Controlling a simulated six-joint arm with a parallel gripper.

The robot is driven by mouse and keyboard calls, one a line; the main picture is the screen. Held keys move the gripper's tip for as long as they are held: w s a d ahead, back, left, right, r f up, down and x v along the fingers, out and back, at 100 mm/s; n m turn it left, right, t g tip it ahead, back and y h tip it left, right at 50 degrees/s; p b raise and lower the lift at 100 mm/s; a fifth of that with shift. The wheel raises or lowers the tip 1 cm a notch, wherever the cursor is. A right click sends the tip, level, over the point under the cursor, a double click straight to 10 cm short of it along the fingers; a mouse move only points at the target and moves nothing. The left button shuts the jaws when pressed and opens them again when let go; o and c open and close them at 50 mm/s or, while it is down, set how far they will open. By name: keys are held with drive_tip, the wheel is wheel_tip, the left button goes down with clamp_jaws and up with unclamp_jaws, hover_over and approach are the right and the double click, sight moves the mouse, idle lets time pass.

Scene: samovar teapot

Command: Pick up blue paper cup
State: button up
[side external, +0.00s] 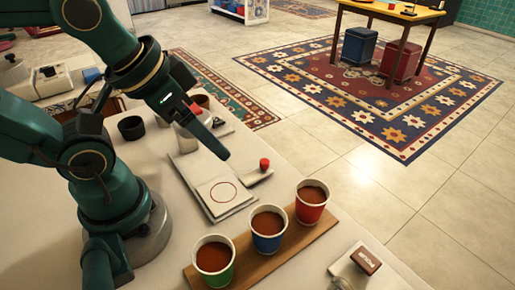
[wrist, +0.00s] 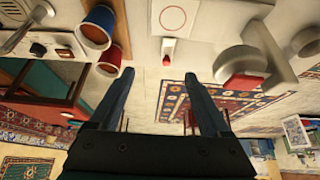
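The blue paper cup (side external: 267,240) stands upright, filled with brown liquid, on a wooden board (side external: 291,246). It is between a green cup (side external: 213,278) and a red cup (side external: 311,213). In the wrist view the blue cup (wrist: 97,27) is at the upper left, beside the red cup (wrist: 109,62). My gripper (side external: 222,150) is in the air above the table, behind and left of the cups in the side view, touching none of them. The wrist view shows its two fingers (wrist: 160,85) spread apart with nothing between them.
A white pad (side external: 223,194) with a red circle lies behind the cups, near a red-capped item (side external: 264,164). A red-brown block (side external: 366,260) sits right of the board. A dark round container (side external: 131,127) stands near my arm. The table's right edge is close to the cups.

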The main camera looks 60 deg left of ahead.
drive_tip(key=shift+o, duration=0.6)
wheel_tip(320, 180, up, 5)
drive_tip(key=m+g, duration=0.5)
drive_tip(key=g, duration=0.1)
hover_over(267, 231)
drive_tip(key=s+d, duration=0.1)
drive_tip(key=d, duration=0.1)
drive_tip(key=shift+n, duration=0.3)
drive_tip(key=f, duration=1.9)
drive_tip(key=shift+s+a, duration=0.1)
drive_tip(key=shift+a, duration=0.1)
drive_tip(key=c, duration=0.8)
